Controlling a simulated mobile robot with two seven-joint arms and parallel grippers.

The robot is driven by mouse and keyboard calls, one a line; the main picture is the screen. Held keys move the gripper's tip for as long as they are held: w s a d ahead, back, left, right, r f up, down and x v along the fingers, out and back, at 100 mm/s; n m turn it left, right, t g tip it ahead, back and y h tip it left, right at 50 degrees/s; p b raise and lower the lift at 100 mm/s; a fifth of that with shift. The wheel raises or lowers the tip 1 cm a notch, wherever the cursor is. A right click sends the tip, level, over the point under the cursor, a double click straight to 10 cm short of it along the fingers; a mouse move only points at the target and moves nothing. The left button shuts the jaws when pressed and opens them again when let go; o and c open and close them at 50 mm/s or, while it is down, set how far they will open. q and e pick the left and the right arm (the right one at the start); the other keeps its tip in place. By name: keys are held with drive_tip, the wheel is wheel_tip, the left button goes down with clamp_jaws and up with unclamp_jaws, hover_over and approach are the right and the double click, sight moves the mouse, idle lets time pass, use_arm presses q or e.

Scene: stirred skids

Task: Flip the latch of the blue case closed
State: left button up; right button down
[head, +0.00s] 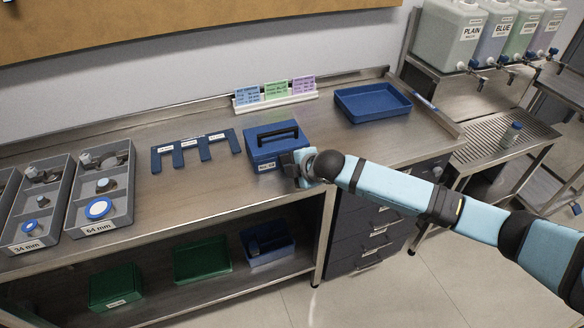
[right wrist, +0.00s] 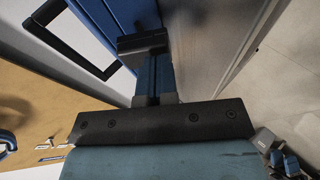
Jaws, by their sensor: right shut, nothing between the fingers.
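The blue case (head: 262,150) stands on the steel bench with its black carry handle (head: 278,134) on top and a white label on its front. My right gripper (head: 291,164) is at the case's front right corner, shut and empty. In the right wrist view the shut fingertips (right wrist: 142,44) are close against the blue case (right wrist: 105,18), with the black handle (right wrist: 75,65) at the left. I cannot tell whether they touch it. The latch cannot be made out; the gripper covers that part of the front. My left gripper is not in view.
A blue forked rack (head: 196,151) lies left of the case, and grey part trays (head: 118,213) further left. A card holder (head: 275,98) stands behind. An empty blue tray (head: 372,104) is at the back right. Bins (head: 202,262) sit on the lower shelf.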

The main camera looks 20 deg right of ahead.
drive_tip(key=shift+f+t+b, duration=0.65)
drive_tip(key=shift+t+b, duration=0.05)
drive_tip(key=shift+t, duration=0.2)
drive_tip(key=shift+f+t, duration=0.15)
drive_tip(key=shift+t, duration=0.25)
drive_tip(key=shift+w+f+n+t+b, duration=0.1)
drive_tip(key=shift+w+n+t+b, duration=0.05)
drive_tip(key=shift+n+t+b, duration=0.2)
drive_tip(key=shift+w+f, duration=0.15)
drive_tip(key=shift+f, duration=0.15)
drive_tip(key=shift+r, duration=0.15)
drive_tip(key=shift+r+p, duration=0.7)
drive_tip(key=shift+p, duration=0.1)
